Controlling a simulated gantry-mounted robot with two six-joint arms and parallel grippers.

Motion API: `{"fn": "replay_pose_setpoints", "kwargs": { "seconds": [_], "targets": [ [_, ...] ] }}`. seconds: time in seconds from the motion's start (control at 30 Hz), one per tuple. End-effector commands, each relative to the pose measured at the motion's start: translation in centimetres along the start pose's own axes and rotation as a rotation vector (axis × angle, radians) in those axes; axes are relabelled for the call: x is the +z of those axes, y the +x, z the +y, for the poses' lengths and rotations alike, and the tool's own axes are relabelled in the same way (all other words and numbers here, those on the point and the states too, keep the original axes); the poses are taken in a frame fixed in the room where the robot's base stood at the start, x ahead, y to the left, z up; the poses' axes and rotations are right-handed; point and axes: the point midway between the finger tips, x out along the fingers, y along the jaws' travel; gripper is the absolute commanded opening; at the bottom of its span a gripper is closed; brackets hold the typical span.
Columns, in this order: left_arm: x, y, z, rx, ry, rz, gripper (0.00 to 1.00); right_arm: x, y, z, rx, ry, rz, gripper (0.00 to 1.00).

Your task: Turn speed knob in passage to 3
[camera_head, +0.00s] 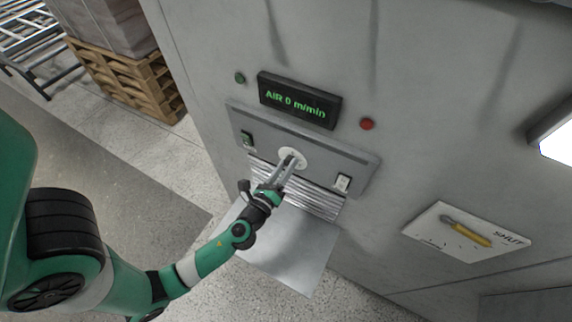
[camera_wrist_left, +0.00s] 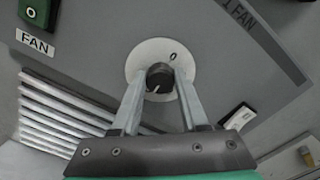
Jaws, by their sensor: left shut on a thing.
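The speed knob is a dark round knob (camera_wrist_left: 160,75) at the centre of a white round dial (camera_wrist_left: 141,56). A 0 is printed on the dial near its upper right edge, and a small light mark shows on the knob's lower side. In the head view the dial (camera_head: 299,151) sits mid-panel below the display (camera_head: 300,100), which reads "AIR 0 m/min". My left gripper (camera_head: 289,162) reaches the dial and is shut on the knob, one finger on each side. The fingers hide part of the dial. My right gripper is not in view.
A green switch (camera_head: 247,139) sits left of the dial and a white switch (camera_head: 343,183) right. A green lamp (camera_head: 239,78) and red lamp (camera_head: 367,124) flank the display. A slatted vent (camera_head: 322,206) lies below. A yellow handle (camera_head: 465,231) marked SHUT is at lower right.

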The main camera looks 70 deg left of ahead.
Motion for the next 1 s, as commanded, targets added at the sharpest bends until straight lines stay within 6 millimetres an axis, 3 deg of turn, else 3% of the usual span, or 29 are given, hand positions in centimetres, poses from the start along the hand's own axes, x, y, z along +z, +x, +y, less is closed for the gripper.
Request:
{"fn": "replay_pose_setpoints", "kwargs": {
  "seconds": [0.43,0.47,0.6,1.0],
  "targets": [
    [-0.03,0.0,0.02,0.0,0.014,0.0,0.0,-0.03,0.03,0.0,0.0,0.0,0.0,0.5],
    [-0.03,0.0,0.02,0.0,0.014,0.0,0.46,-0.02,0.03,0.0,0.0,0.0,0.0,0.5],
    [-0.02,0.0,0.02,0.0,0.013,0.0,0.71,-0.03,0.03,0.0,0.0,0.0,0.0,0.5],
    [-0.18,-0.66,0.03,-0.001,0.012,0.002,0.74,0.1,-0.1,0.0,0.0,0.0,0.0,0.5]
  ]
}}
